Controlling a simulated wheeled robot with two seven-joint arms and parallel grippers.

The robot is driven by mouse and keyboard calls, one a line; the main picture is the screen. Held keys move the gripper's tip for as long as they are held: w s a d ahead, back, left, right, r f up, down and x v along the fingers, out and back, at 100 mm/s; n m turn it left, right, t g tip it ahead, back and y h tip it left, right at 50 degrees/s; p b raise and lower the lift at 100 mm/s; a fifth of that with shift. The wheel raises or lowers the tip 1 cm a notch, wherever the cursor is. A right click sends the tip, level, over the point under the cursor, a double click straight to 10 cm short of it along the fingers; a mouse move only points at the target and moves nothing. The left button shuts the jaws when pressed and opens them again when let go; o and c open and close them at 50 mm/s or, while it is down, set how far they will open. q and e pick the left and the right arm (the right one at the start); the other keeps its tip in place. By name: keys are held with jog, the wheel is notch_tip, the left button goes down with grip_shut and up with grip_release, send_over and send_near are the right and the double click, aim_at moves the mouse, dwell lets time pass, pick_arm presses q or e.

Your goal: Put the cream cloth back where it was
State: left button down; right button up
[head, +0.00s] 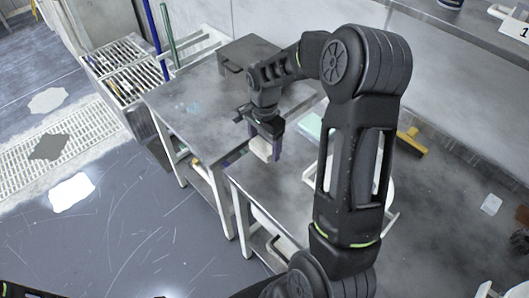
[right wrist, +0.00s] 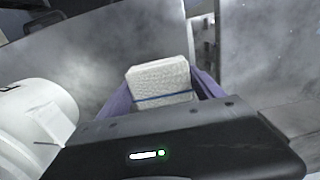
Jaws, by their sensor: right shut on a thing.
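The cream cloth (head: 261,148) is a small folded block, held between the purple fingers of my right gripper (head: 264,153). In the right wrist view the cloth (right wrist: 160,80) shows a dark blue band across it, with a finger on each side. My right gripper is shut on it, near where the left grey table (head: 190,105) and the nearer grey table (head: 262,190) meet. I cannot tell how high the cloth is above the surface. My left gripper is not in view.
A dark grey box (head: 248,52) stands at the back of the left table. A pale green item (head: 310,125) and a yellow-and-black tool (head: 412,142) lie to the right of the cloth. Much of the left table is clear.

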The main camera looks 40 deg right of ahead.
aim_at(264, 153)
jog(key=shift+f, duration=0.25)
jog(key=shift+f, duration=1.75)
jog(key=shift+f, duration=0.2)
jog(key=o, duration=1.3)
jog(key=shift+r, duration=0.1)
notch_tip(264, 153, up, 12)
jog(key=shift+r, duration=0.1)
